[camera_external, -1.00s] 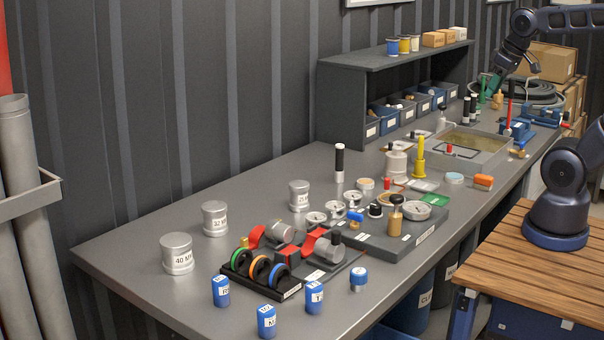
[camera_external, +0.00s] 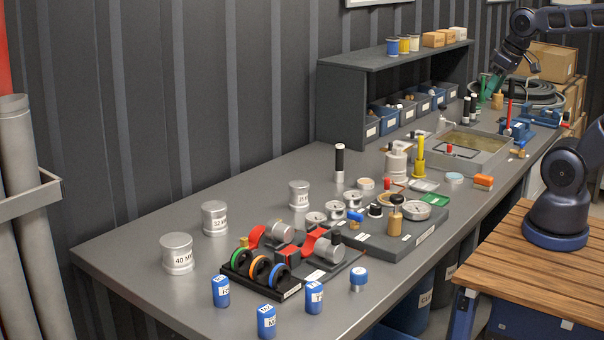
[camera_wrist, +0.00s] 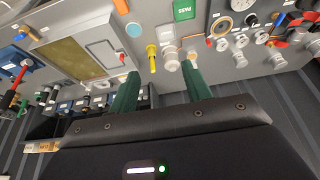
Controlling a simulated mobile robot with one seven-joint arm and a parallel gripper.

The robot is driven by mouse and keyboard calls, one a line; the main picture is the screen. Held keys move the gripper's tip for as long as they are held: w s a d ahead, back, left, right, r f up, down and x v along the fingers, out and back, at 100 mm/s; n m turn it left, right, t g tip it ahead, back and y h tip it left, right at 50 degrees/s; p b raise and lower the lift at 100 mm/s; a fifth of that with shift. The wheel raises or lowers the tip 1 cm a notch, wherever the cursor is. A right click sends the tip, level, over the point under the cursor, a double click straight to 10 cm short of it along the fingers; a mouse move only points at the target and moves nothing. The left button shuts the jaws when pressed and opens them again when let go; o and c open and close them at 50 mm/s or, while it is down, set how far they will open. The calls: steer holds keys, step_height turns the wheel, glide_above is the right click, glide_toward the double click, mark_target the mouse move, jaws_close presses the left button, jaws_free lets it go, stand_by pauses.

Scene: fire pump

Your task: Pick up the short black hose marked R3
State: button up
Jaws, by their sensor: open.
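Several short black upright pieces with pale ends stand on the bench. One black piece (camera_external: 339,160) is near the middle, in front of the shelf's left end. Two more, a black piece (camera_external: 466,111) and its neighbour (camera_external: 473,106), stand side by side by the shelf's right end. I cannot read an R3 mark on any of them. My gripper (camera_external: 489,91), with green fingers, is over the far end of the bench, to the right of that pair. In the wrist view my gripper (camera_wrist: 160,75) is open, with nothing held between its fingers.
A grey shelf unit (camera_external: 390,61) with blue bins stands along the wall. A shallow tank (camera_external: 485,143) and a blue vise (camera_external: 546,115) occupy the far bench. A yellow upright piece (camera_external: 420,157) rises mid-bench. The bench's left end is clear behind the silver cylinders.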

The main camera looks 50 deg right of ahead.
steer(key=w+m, duration=0.1)
steer(key=w, duration=0.9)
steer(key=m+h, duration=0.2)
steer(key=m, duration=0.2)
glide_above(343, 145)
steer(key=s+a, duration=0.1)
steer(key=s, duration=0.1)
step_height(343, 145, down, 18)
steer(key=shift+s+a+r, duration=0.1)
steer(key=shift+s+r, duration=0.05)
steer(key=shift+r, duration=0.05)
steer(key=shift+g, duration=0.3)
steer(key=x, duration=0.5)
steer(key=shift+f, duration=0.15)
steer(key=shift+a+x, duration=0.25)
steer(key=shift+x, duration=1.1)
steer(key=shift+a+x, duration=0.2)
steer(key=shift+x, duration=1.1)
steer(key=shift+c, duration=0.2)
